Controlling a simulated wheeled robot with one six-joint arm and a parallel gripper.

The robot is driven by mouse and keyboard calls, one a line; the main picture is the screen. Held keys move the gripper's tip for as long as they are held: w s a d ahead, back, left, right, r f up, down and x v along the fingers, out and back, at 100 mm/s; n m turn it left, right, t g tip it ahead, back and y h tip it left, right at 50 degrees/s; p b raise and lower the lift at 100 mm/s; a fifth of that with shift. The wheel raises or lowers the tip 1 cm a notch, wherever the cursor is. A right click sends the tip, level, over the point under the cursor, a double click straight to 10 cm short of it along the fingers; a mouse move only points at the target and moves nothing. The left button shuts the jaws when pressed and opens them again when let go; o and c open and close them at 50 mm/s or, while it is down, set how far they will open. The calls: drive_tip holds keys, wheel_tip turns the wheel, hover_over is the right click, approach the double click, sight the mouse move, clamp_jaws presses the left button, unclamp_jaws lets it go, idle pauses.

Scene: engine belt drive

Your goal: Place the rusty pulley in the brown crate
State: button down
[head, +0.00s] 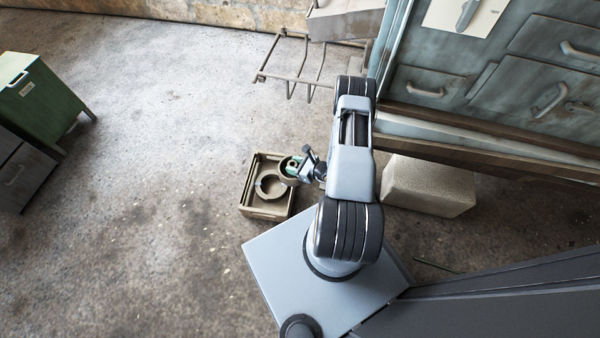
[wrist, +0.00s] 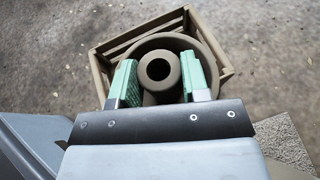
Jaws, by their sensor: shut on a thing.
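The brown crate (head: 247,205) is a small open box with slatted sides on the floor, left of my arm. It also shows in the wrist view (wrist: 112,48), beyond my fingers. My gripper (head: 292,167) is at the crate's upper right side. In the wrist view its green-padded fingers (wrist: 160,80) are shut on a dull brown round part with a central hole, which I take for the rusty pulley (wrist: 160,52). It appears over the crate; its height above it is unclear. A round ring (head: 260,190) shows inside the crate. The pulley's underside is hidden.
A grey workbench with drawers (head: 520,105) stands at the right, with a pale block (head: 428,187) beneath its edge. A wire rack (head: 300,68) is above the crate in the picture. A green cabinet (head: 45,100) stands far left. The floor left of the crate is clear.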

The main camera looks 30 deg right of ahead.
sight(286, 162)
drive_tip(key=w+f+b, duration=0.1)
drive_tip(key=w+f, duration=0.1)
drive_tip(key=w+a+f+b, duration=0.1)
drive_tip(key=w+f, duration=0.1)
drive_tip(key=w, duration=0.1)
drive_tip(key=w+a+f+b, duration=0.1)
drive_tip(key=w+f, duration=0.1)
drive_tip(key=shift+w+b, duration=0.3)
drive_tip(key=shift+b, duration=0.1)
drive_tip(key=shift+w+a+f+b, duration=0.1)
drive_tip(key=shift+w+f+b, duration=0.25)
drive_tip(key=shift+f, duration=0.45)
drive_tip(key=shift+w+a+f+b, duration=0.1)
drive_tip(key=shift+w+f+b, duration=0.1)
drive_tip(key=shift+f+b, duration=0.45)
drive_tip(key=shift+w+a+f+b, duration=0.1)
drive_tip(key=shift+w+f+b, duration=0.15)
drive_tip(key=shift+f, duration=0.7)
drive_tip(key=shift+f, duration=0.15)
drive_tip(key=shift+f+b, duration=0.3)
drive_tip(key=shift+b, duration=0.15)
